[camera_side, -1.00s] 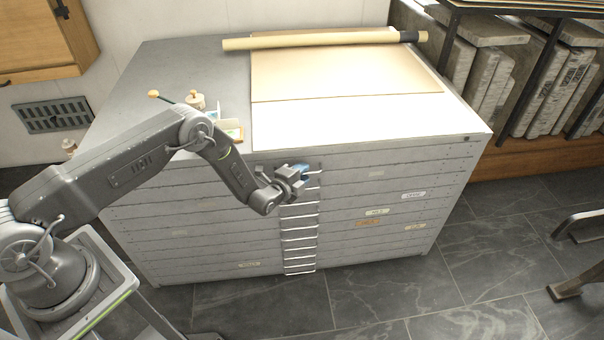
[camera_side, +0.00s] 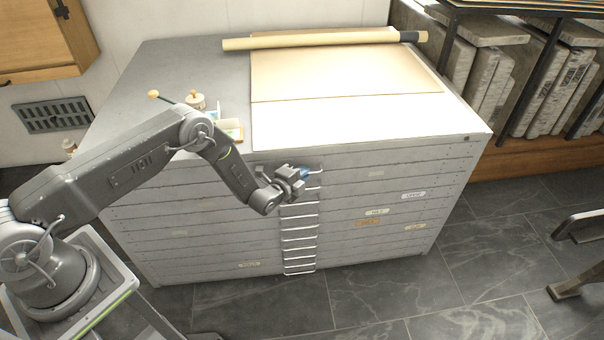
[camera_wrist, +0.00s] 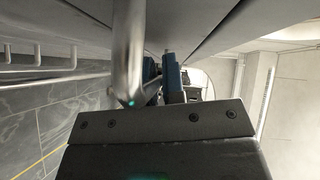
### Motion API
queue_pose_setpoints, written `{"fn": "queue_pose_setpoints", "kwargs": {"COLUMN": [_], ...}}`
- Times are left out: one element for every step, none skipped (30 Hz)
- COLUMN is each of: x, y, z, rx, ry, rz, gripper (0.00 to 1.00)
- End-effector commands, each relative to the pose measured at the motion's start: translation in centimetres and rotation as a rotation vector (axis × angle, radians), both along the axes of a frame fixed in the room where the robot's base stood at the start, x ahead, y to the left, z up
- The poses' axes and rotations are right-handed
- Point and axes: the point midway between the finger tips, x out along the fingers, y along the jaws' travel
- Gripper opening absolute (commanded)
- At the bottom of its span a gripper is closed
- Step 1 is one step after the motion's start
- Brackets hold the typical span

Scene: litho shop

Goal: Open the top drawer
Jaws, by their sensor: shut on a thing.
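The grey flat-file cabinet (camera_side: 462,147) stands in the middle of the side view, with a column of thin metal handles down its front. The top drawer (camera_side: 385,160) looks flush with the cabinet front. My gripper (camera_side: 303,173) is at the top handle (camera_side: 316,171) and shut on it. In the wrist view the handle bar (camera_wrist: 128,45) runs close past the blue fingertips of my gripper (camera_wrist: 160,72). The fingers partly hide the handle in the side view.
A paper roll (camera_side: 320,39), a brown board (camera_side: 345,72) and white sheets lie on the cabinet top. Small tools and a wooden-knobbed piece (camera_side: 195,100) lie at its left. Stone slabs (camera_side: 555,88) are racked at the right. The floor before the cabinet (camera_side: 440,290) is clear.

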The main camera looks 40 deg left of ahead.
Motion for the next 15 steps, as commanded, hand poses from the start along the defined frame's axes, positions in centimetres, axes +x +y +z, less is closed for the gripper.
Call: {"fn": "queue_pose_setpoints", "kwargs": {"x": [0.0, 0.0, -0.1, -0.1, -0.2, -0.4, -0.6, -0.8, -1.1, -1.5, -1.8, -2.3, -2.7, -3.2, -3.9], "y": [0.0, 0.0, -0.1, -0.1, -0.2, -0.4, -0.6, -0.8, -1.2, -1.5, -1.9, -2.4, -2.8, -3.3, -4.0], "z": [0.0, 0.0, 0.0, 0.0, 0.0, 0.0, 0.0, 0.0, 0.0, 0.0, 0.0, -0.1, -0.1, -0.1, -0.1], "rx": [0.000, 0.000, 0.000, 0.000, 0.000, 0.000, 0.000, 0.000, 0.000, 0.000, 0.000, 0.000, -0.001, -0.001, 0.000], "ry": [-0.001, -0.001, 0.000, 0.000, 0.000, 0.001, 0.002, 0.002, 0.002, 0.003, 0.003, 0.003, 0.003, 0.003, 0.003], "rz": [0.000, 0.000, 0.000, 0.000, 0.000, 0.000, -0.001, -0.001, -0.002, -0.002, -0.002, -0.003, -0.005, -0.005, -0.005], "gripper": [0.00, 0.00, 0.00, 0.00, 0.00, 0.00, 0.00, 0.00, 0.00, 0.00, 0.00, 0.00, 0.00, 0.00, 0.00]}}
